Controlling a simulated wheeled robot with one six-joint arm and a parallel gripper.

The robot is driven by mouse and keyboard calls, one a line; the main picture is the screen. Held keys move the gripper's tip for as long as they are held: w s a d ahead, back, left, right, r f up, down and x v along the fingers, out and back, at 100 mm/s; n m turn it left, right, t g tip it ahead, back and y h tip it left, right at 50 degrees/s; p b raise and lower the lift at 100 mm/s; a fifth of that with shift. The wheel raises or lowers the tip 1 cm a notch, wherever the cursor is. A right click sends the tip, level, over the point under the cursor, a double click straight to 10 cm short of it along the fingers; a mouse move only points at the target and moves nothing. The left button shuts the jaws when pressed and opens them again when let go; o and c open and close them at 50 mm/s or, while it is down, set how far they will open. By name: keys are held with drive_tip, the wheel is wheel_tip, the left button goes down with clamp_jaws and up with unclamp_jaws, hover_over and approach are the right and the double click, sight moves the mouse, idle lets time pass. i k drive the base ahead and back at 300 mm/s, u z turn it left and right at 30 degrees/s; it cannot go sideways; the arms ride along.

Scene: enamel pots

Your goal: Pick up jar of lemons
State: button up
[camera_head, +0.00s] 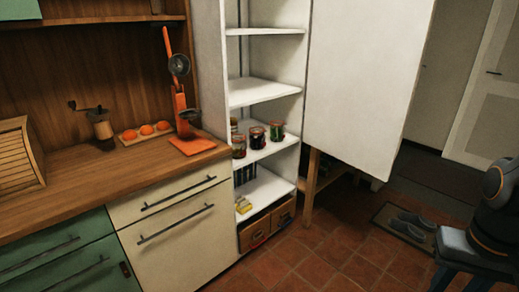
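Several small glass jars stand together on a middle shelf of the open white cupboard in the head view. A jar with dark red contents (257,138) is in the middle. A jar with green and red showing (277,131) is to its right. A jar with brownish contents (238,147) is at the front left. Another jar (234,126) is partly hidden behind it. The jars are too small for me to tell which one holds lemons. My gripper is not in view; only a dark part of my arm with an orange ring shows at the right edge.
The cupboard door (365,85) stands wide open to the right of the shelves. Shoes (413,222) lie on a mat. The tiled floor (310,260) in front is clear.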

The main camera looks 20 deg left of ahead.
sight(236, 154)
drive_tip(key=z, duration=0.35)
drive_tip(key=k, duration=0.45)
drive_tip(key=u, duration=0.15)
drive_tip(key=i, duration=1.4)
drive_tip(key=u, duration=1.6)
drive_tip(key=i, duration=0.9)
drive_tip(key=u, duration=0.8)
drive_tip(key=i, duration=0.45)
drive_tip(key=z, duration=0.05)
